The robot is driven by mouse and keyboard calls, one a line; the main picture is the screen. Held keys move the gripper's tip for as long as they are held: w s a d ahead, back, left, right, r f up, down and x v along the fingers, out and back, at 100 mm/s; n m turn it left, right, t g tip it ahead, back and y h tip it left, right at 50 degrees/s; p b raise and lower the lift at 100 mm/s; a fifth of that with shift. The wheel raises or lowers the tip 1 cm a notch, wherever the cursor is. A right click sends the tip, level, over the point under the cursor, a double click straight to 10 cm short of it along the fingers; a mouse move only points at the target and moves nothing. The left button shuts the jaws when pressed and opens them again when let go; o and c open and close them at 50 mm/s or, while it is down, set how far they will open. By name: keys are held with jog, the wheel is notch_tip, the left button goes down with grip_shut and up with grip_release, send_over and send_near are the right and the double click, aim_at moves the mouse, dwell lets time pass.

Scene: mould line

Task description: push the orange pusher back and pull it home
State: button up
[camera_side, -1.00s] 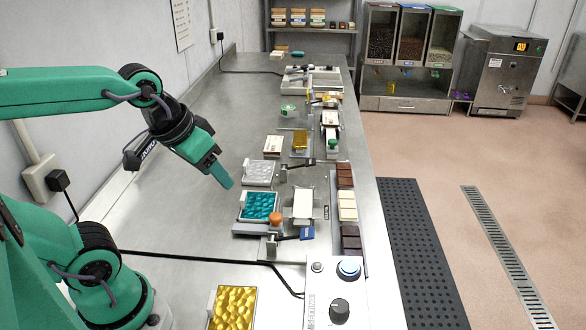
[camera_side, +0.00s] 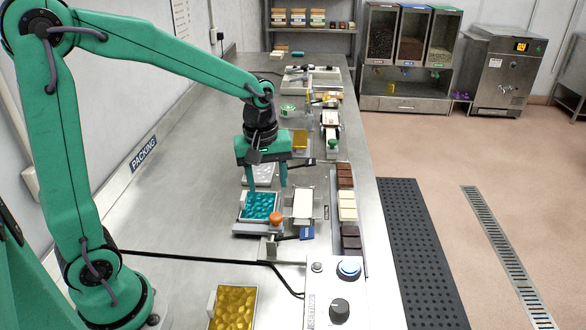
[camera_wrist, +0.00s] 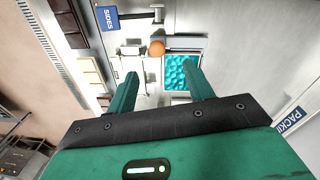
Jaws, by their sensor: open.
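The orange pusher knob (camera_side: 275,217) stands at the front right corner of the teal mould (camera_side: 260,206), on a small metal fixture. In the wrist view the round orange knob (camera_wrist: 157,48) shows beyond my fingertips, beside the teal mould (camera_wrist: 180,72). My gripper (camera_side: 266,186) points down above the back of the teal mould, its two green fingers apart and empty. In the wrist view my gripper (camera_wrist: 155,82) has the knob past its fingertips, roughly between them, and not touching as far as I can tell. The pusher's lower part is hidden.
A white block (camera_side: 303,203) sits in a metal holder right of the teal mould. A blue tag (camera_side: 307,233) is by the fixture. Chocolate bars (camera_side: 347,207) line the right edge. A gold mould (camera_side: 233,307) and control box (camera_side: 338,290) are in front. The bench at left is clear.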

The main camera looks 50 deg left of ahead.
aim_at(275, 215)
jog(key=shift+w+a+f+n+g, duration=0.15)
jog(key=shift+w+f+n, duration=0.2)
jog(key=shift+f, duration=0.2)
jog(key=shift+w+d+f+n+g, duration=0.1)
jog(key=shift+w+f+n, duration=0.3)
jog(key=shift+f, duration=0.2)
jog(key=shift+w+a+f+n+g, duration=0.15)
jog(key=shift+w+f+n, duration=0.2)
jog(key=shift+f, duration=0.2)
jog(key=shift+f, duration=0.15)
jog(key=shift+f, duration=3.75)
grip_shut()
jog(key=shift+s+a, duration=3.2)
jog(key=shift+s, duration=0.05)
